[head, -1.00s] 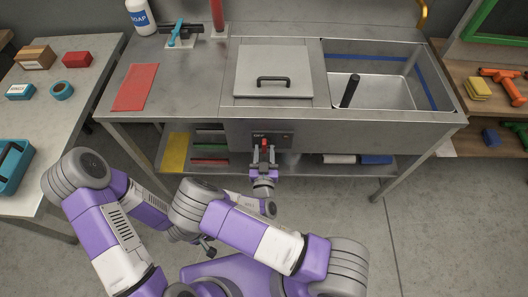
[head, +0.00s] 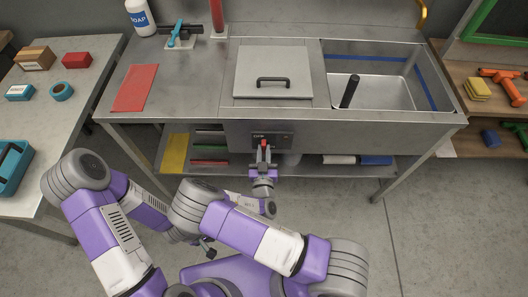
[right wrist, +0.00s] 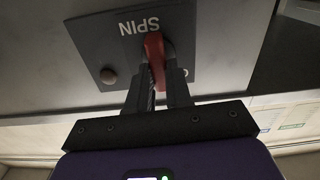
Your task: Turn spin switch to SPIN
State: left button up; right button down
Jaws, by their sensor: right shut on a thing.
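The spin switch has a red handle (right wrist: 154,48) on a dark plate (right wrist: 100,40) on the front of the steel sink unit. The word SPIN is upside down on the plate in the right wrist view. The handle looks slightly tilted there. In the head view the plate (head: 284,141) is small, and the handle shows as a red spot (head: 264,143). My right gripper (head: 264,149) is at the plate, its fingers (right wrist: 160,80) shut on the red handle and hiding its lower part.
The steel unit has a lid (head: 273,73) with a black handle and an open basin (head: 375,92) to the right. A lower shelf (head: 310,168) sits below the switch. A red cloth (head: 134,88) lies on the left worktop. Floor is clear to the right.

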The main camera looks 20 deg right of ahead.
jog(key=n, duration=0.2)
jog(key=n+b, duration=0.1)
jog(key=n, duration=0.1)
jog(key=shift+a+f+n, duration=0.15)
jog(key=shift+a+n, duration=0.05)
jog(key=shift+n, duration=0.1)
jog(key=shift+w+a+f+n+b, duration=0.15)
jog(key=shift+n+b, duration=0.2)
jog(key=shift+n, duration=1.75)
jog(key=shift+s+f+n+b, duration=0.1)
jog(key=shift+n+b, duration=0.25)
jog(key=shift+n, duration=1.75)
jog(key=shift+w+a+f+n+b, duration=0.15)
jog(key=shift+n+b, duration=0.2)
jog(key=shift+n, duration=1.75)
jog(key=shift+s+d, duration=0.1)
jog(key=c, duration=1)
grip_release()
jog(key=shift+c, duration=0.2)
jog(key=shift+r, duration=0.1)
